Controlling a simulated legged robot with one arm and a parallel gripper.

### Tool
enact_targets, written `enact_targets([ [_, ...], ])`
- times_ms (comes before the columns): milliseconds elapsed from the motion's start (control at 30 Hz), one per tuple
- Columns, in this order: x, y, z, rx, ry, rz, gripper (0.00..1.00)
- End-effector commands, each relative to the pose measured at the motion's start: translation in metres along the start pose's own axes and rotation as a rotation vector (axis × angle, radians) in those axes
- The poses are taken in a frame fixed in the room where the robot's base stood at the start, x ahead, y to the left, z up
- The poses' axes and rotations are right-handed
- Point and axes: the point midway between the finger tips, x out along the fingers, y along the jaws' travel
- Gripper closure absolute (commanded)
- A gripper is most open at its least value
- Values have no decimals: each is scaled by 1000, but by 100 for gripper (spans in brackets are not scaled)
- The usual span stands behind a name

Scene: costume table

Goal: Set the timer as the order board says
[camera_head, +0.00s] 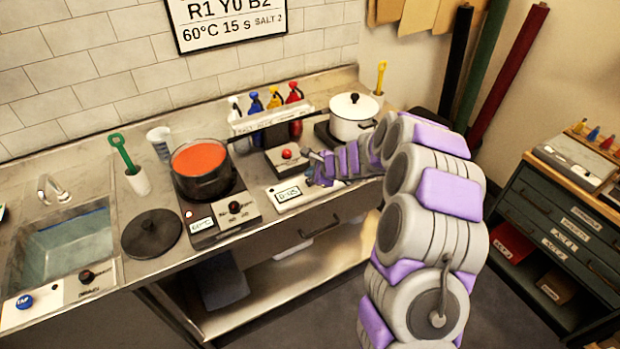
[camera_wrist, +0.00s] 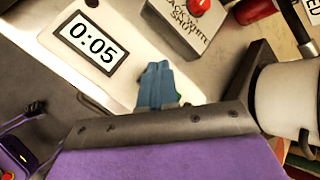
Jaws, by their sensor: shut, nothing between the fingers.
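The order board (camera_head: 228,22) on the tiled wall reads "R1 Y0 B2", "60°C 15 s" and "SALT 2"; its top is cut off. The timer panel (camera_head: 287,194) lies on the counter right of the burner with the pot. In the wrist view the timer display (camera_wrist: 90,43) reads 0:05. My gripper (camera_head: 318,170) is low over the right part of this panel. In the wrist view my blue fingers (camera_wrist: 157,88) are together and empty, right of and below the display. A sliver of green shows beside the fingers; most of whatever it belongs to is hidden.
A dark pot of red liquid (camera_head: 200,165) stands on a burner to the left. A box with a red button (camera_head: 287,154) is just behind my gripper. A white lidded pot (camera_head: 352,112) stands behind right. A black lid (camera_head: 152,234) lies near the sink (camera_head: 68,250).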

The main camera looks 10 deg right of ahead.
Motion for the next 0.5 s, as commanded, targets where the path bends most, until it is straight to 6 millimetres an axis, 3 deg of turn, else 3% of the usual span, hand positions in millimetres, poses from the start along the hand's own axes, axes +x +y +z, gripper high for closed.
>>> enact_targets([
  [500, -8, -6, 6, -1, 0, 0, 100],
])
